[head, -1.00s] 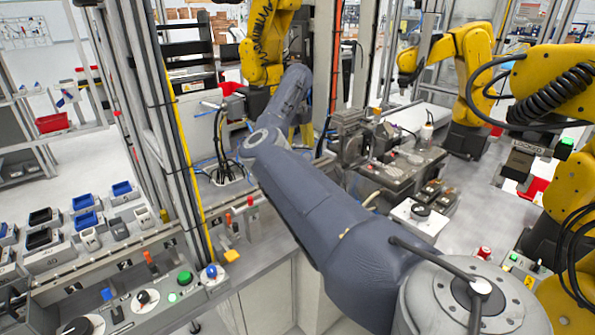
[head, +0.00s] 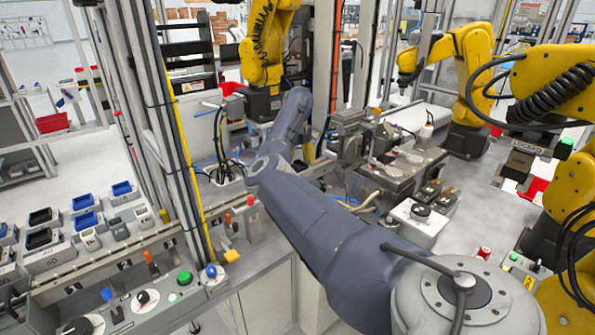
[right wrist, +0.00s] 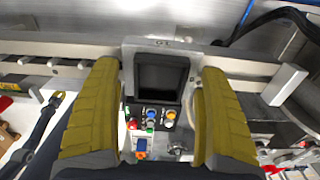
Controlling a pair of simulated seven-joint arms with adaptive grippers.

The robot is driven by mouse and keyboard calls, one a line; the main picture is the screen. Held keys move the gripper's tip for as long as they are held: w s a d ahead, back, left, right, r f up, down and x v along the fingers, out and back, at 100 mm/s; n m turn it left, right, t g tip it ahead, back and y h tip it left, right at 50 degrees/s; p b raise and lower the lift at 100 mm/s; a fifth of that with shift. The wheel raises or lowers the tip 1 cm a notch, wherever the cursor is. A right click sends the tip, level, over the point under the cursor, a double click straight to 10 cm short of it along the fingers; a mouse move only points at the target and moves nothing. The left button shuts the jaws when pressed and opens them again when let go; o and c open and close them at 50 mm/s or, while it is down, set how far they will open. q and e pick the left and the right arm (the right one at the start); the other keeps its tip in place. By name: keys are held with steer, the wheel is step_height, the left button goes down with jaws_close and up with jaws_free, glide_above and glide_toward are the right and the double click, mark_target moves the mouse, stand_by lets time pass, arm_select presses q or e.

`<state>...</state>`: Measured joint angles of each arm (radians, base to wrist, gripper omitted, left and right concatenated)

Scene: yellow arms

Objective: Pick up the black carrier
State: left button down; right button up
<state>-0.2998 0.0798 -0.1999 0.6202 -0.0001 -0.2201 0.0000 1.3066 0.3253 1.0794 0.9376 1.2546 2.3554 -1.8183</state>
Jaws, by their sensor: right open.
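The black carrier (right wrist: 162,98) shows in the right wrist view as a square, hollow black tray against a light plate marked 01 (right wrist: 160,43). My right gripper (right wrist: 158,68) is open, with one yellow finger on each side of the carrier. Gaps show between the fingers and the carrier, so it is not gripped. Below the carrier is a dark panel with several coloured knobs (right wrist: 150,118); I cannot tell if it is part of the carrier. In the head view my right arm hides most of its gripper, and I cannot make out the carrier. My left gripper is not in view.
A pale rail (right wrist: 245,65) runs across behind the carrier, with a block (right wrist: 286,84) at its right. A dark cable (right wrist: 285,15) hangs at the upper right. In the head view, a machine with metal plates (head: 405,165) stands right of my arm, and yellow robot arms (head: 465,75) stand behind.

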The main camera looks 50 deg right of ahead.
steer(key=shift+c, duration=0.5)
steer(key=c, duration=1.4)
steer(key=shift+r, duration=0.2)
steer(key=shift+c, duration=0.2)
